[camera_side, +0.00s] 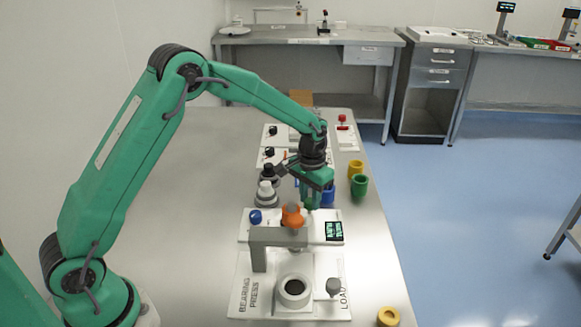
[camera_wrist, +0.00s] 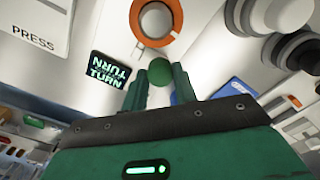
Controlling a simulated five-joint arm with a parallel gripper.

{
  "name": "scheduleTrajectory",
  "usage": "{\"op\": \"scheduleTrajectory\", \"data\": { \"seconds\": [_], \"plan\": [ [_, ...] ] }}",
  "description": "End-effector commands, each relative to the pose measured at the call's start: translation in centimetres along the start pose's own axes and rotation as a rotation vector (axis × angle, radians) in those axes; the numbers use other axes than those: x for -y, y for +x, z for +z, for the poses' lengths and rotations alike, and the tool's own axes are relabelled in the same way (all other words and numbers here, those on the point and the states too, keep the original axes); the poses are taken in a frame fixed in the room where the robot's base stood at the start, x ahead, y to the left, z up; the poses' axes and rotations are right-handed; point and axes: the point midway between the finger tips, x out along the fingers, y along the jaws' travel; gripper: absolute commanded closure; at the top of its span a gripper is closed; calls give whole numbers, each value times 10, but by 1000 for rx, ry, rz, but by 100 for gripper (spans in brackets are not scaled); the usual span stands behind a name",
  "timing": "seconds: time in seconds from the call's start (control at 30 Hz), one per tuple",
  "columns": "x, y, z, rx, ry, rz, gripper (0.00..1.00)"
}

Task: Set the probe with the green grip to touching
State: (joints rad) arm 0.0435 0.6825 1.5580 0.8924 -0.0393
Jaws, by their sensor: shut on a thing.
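In the wrist view a round green grip (camera_wrist: 158,67) shows between the two fingertips of my gripper (camera_wrist: 161,76), which is shut on it. The rest of the probe is hidden behind the fingers, and I cannot tell whether its tip touches anything. In the side view my gripper (camera_side: 313,200) points down just behind the bearing press, and the green grip cannot be told apart from the green fingers there.
The bearing press (camera_side: 245,275) has an orange knob (camera_side: 292,216), a blue knob (camera_side: 255,217) and a lit display (camera_side: 334,231). Grey stepped parts (camera_side: 266,193) stand left. The bench's left side is clear.

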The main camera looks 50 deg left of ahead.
Motion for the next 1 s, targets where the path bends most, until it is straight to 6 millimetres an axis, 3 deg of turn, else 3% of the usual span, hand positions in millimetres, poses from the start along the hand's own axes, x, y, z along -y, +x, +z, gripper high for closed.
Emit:
{"op": "scheduleTrajectory", "data": {
  "seconds": [0.1, 0.13, 0.23, 0.67, 1.0],
  "plan": [
    [5, 0, 4, 16, -7, -1, 100],
    [5, 0, 4, 16, -8, -1, 70],
    [5, 0, 4, 14, -7, -1, 50],
    [3, -4, 2, 9, -5, 0, 50],
    [3, -40, 2, 8, -5, 0, 50]
  ]
}}
